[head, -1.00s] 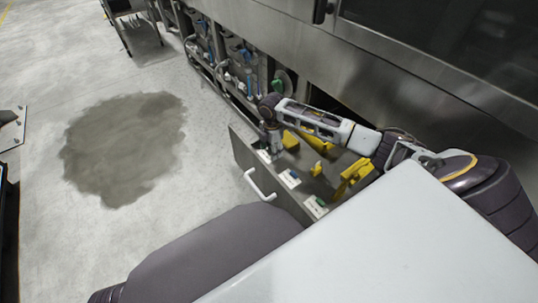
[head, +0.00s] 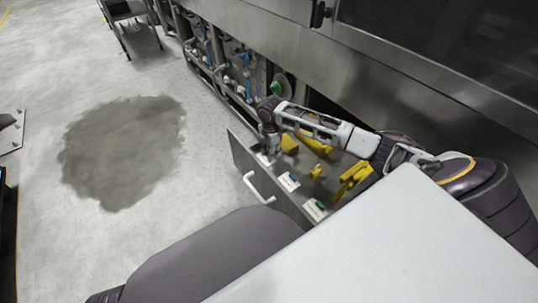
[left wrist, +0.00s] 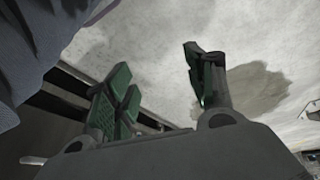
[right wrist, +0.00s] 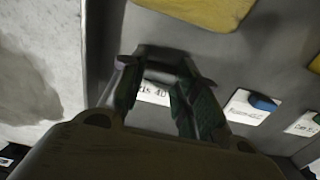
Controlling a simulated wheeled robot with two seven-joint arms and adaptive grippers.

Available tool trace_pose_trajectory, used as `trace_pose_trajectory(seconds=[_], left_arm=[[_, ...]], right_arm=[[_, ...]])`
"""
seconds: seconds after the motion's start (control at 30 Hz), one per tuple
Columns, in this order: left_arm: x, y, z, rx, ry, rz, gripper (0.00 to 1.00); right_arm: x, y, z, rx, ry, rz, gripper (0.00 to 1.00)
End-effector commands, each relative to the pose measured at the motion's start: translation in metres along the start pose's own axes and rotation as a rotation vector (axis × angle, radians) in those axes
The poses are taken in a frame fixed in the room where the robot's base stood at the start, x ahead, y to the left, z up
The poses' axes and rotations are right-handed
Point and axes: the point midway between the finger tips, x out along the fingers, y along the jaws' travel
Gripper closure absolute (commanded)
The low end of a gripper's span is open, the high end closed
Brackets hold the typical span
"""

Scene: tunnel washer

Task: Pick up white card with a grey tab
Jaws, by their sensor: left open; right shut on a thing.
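A white card (right wrist: 154,93) with printed text lies between the fingertips of my right gripper (right wrist: 160,72) in the right wrist view. The fingers are shut on its tab, which they mostly hide, so its grey colour is not clear. My left gripper (left wrist: 160,85) is open and empty in the left wrist view, above the floor.
The drawer (head: 238,150) has a white handle (head: 257,187). A card with a blue tab (right wrist: 262,102) and a card with a green tab (head: 314,209) lie in the same row. Yellow pieces (head: 352,176) lie beside them. The washer's steel front (head: 300,50) stands behind.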

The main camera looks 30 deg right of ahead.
Motion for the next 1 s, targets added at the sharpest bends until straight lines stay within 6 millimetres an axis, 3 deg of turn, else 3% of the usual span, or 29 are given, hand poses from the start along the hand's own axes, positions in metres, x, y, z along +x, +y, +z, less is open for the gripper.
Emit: trace_pose_trajectory(seconds=[0.27,0.57,0.63,0.73,1.0], left_arm=[[-0.005,-0.001,0.000,0.000,-0.010,-0.006,0.45],[-0.024,-0.004,-0.007,0.006,-0.028,-0.026,0.45],[-0.021,-0.005,-0.009,0.007,-0.028,-0.029,0.45],[0.001,-0.009,0.004,0.002,-0.071,-0.032,0.45],[0.014,-0.012,0.010,-0.002,-0.099,-0.039,0.45]], right_arm=[[-0.010,0.000,0.000,0.000,0.000,0.001,0.82],[-0.041,0.001,0.000,0.000,0.000,0.002,0.82],[-0.050,0.001,0.000,0.001,0.000,0.001,0.82],[-0.064,0.001,0.000,0.001,0.000,0.002,0.82],[-0.093,0.001,0.000,0.000,0.000,0.001,0.82]])
